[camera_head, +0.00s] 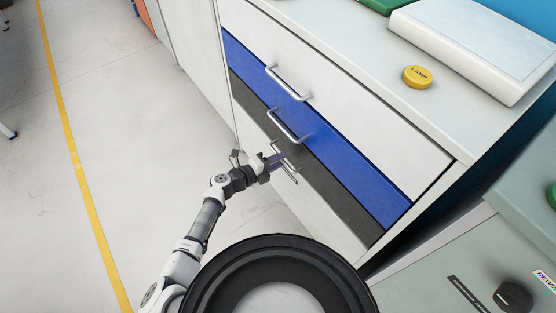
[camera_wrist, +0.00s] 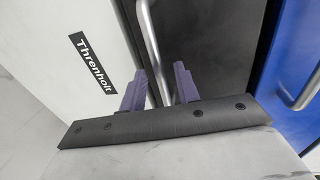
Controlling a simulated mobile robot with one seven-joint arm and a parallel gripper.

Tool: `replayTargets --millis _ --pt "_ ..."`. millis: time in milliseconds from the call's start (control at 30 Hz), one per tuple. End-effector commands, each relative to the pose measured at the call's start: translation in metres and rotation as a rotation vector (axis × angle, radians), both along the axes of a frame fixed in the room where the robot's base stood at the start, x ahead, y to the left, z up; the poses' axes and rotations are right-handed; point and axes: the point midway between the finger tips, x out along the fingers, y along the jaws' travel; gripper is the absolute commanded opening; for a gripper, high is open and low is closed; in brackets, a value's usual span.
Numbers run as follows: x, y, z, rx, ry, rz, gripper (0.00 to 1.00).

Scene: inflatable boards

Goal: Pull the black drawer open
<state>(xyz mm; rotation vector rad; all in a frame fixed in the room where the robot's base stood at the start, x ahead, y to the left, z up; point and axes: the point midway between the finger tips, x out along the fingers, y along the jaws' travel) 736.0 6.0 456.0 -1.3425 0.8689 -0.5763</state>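The black drawer (camera_head: 342,205) is a dark front in the white cabinet, between a blue drawer (camera_head: 350,167) and a white lower front (camera_head: 315,212). It looks closed, its front level with its neighbours. Its silver bar handle (camera_wrist: 149,40) runs down between my two purple fingers in the wrist view. My gripper (camera_wrist: 160,72) is open, one finger on each side of the bar, with gaps visible. In the head view my gripper (camera_head: 277,161) is at the black drawer's handle and partly hides it.
A blue drawer handle (camera_head: 288,126) and a top white drawer handle (camera_head: 288,84) stick out nearby. A yellow LAMP button (camera_head: 417,77) and a white box (camera_head: 478,45) sit on the countertop. Open floor (camera_head: 120,130) lies to the left.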

Motion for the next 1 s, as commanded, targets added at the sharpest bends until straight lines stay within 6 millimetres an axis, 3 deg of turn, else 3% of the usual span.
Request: replayTargets --millis 333,600,1000 --pt "0.0021 -0.0026 -0.0006 0.0 0.0 0.001 0.32" --pt "0.002 -0.0026 -0.0006 0.0 0.0 0.0 0.0" --pt "0.0007 -0.0028 -0.0005 0.0 0.0 0.0 0.0"
